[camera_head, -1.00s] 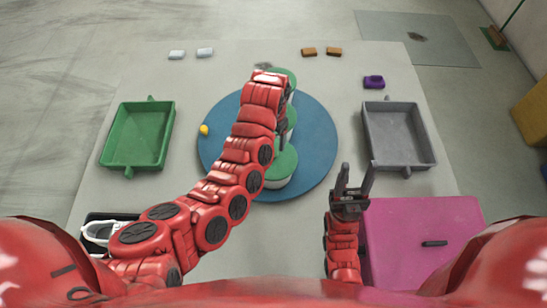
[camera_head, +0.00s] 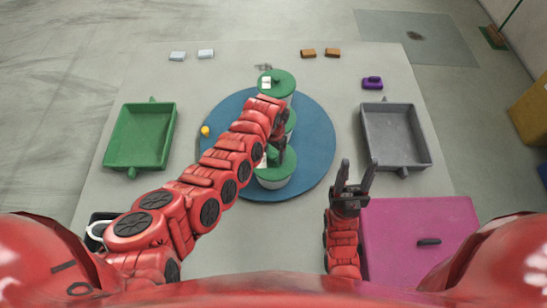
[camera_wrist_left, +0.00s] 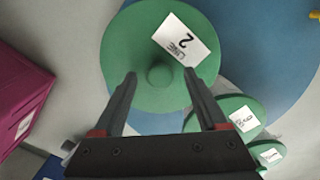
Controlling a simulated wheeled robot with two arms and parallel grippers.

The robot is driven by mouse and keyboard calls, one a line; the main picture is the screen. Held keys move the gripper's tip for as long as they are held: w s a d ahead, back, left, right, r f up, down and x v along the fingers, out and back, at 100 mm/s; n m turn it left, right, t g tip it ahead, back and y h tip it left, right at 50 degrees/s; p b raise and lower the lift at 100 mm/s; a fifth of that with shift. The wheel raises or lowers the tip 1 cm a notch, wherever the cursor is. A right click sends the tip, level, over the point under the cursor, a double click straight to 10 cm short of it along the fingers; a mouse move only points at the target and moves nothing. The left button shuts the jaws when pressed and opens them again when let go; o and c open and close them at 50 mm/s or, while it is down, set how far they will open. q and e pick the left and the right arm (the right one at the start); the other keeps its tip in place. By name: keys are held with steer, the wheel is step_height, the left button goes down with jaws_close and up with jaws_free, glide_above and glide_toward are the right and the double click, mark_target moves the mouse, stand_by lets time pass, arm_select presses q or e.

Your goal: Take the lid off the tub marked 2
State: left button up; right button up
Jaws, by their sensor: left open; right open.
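Three tubs with green lids stand in a row on a round blue turntable-like disc (camera_head: 313,170). The nearest tub's lid (camera_head: 284,161) is under my left gripper (camera_head: 279,150), which points down. In the left wrist view this lid (camera_wrist_left: 125,55) fills the middle and bears a white label (camera_wrist_left: 181,39) reading "LINE 2". Its round green knob (camera_wrist_left: 160,76) shows between the fingertips of my left gripper (camera_wrist_left: 159,76), which is open; contact cannot be told. My right gripper (camera_head: 355,178) is open and empty, above the table beside the pink box.
The far tub's lid (camera_head: 283,80) and the partly hidden middle tub (camera_head: 291,120) stand behind. A green tray (camera_head: 140,136) is at left, a grey tray (camera_head: 395,137) at right. A pink box (camera_head: 420,235) is at front right. A yellow piece (camera_head: 205,130) lies on the disc's left edge.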

arm_select(q)
jaws_close()
stand_by(0.4)
steer(key=shift+r, duration=0.1)
